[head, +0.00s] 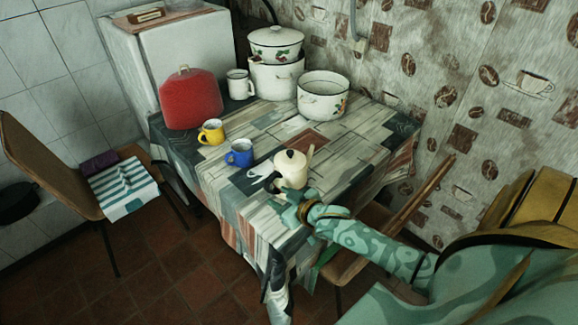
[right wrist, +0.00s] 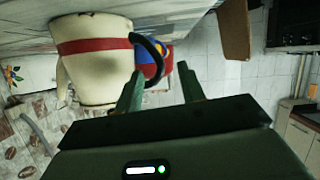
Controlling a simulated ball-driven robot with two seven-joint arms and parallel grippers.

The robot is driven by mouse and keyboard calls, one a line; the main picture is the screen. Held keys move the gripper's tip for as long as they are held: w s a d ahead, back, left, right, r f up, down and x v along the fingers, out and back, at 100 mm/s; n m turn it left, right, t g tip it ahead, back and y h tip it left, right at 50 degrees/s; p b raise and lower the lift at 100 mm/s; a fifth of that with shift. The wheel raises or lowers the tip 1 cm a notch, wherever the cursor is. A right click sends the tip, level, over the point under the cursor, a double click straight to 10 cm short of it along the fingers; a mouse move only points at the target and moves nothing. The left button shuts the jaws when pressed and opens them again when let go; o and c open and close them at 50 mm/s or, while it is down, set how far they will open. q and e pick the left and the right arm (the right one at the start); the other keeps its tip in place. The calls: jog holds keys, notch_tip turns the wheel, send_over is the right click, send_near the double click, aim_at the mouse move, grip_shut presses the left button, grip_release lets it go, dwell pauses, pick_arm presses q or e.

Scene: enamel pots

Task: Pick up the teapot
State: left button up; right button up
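The cream teapot (head: 292,170) with a black lid knob stands upright near the front edge of the table. In the right wrist view the teapot (right wrist: 95,65) appears upside down, with a red band and a dark looped handle (right wrist: 160,50). My right gripper (head: 288,198) is at the teapot's near side, low by the table edge. In the right wrist view its two fingers (right wrist: 159,72) are apart, and the handle's curve reaches the gap beside the left finger. Whether they touch is unclear. My left gripper is not in view.
A blue mug (head: 239,154) and a yellow mug (head: 211,132) stand left of the teapot. A red cover (head: 190,98), a white mug (head: 239,85) and white enamel pots (head: 322,97) stand farther back. A chair (head: 60,170) is at left.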

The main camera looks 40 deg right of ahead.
aim_at(269, 190)
jog(key=b+x, duration=0.1)
jog(key=x, duration=0.1)
jog(key=b+x, duration=0.1)
jog(key=x, duration=0.1)
jog(key=shift+w+d+f, duration=0.2)
jog(key=shift+w, duration=0.5)
jog(key=shift+s, duration=0.1)
jog(key=shift+c, duration=0.6)
grip_shut()
jog(key=shift+s+a+f, duration=0.1)
jog(key=shift+f, duration=0.05)
